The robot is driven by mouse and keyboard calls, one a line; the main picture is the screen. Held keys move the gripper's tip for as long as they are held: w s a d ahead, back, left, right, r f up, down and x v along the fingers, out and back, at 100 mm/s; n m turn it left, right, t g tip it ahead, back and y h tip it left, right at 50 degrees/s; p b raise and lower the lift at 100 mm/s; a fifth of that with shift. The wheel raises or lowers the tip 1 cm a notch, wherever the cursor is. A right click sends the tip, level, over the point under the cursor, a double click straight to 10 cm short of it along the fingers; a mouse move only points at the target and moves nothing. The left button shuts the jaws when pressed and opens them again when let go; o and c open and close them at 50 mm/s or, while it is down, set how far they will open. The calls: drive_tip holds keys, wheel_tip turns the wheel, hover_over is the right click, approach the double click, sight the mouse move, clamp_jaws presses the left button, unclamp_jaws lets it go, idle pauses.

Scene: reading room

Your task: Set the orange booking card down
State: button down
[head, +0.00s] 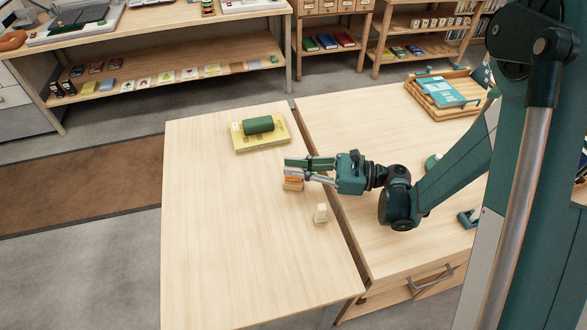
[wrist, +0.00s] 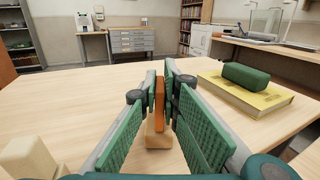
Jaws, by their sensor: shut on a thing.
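The orange booking card (wrist: 160,104) stands upright and edge-on between the fingers of my gripper (wrist: 161,78) in the wrist view. My gripper is shut on it. A small light wooden block (wrist: 158,138) shows directly below the card; I cannot tell whether the card touches it or sits in it. In the head view, the orange card (head: 293,179) shows just under my gripper (head: 287,168), over the right part of the left table (head: 230,230). The fingers hide part of the card.
A second pale wooden block (head: 320,214) stands nearer the front. A narrow gap separates the left table from the right one, which bears a wooden tray (head: 440,112). The left table's front and left are clear.

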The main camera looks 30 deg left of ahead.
drive_tip(key=shift+f, duration=0.1)
drive_tip(key=c, duration=2.6)
unclamp_jaws()
drive_tip(key=shift+o, duration=0.2)
drive_tip(key=p+v, duration=0.2)
drive_tip(key=v, duration=1)
drive_tip(key=shift+p, duration=0.35)
drive_tip(key=shift+w, duration=0.1)
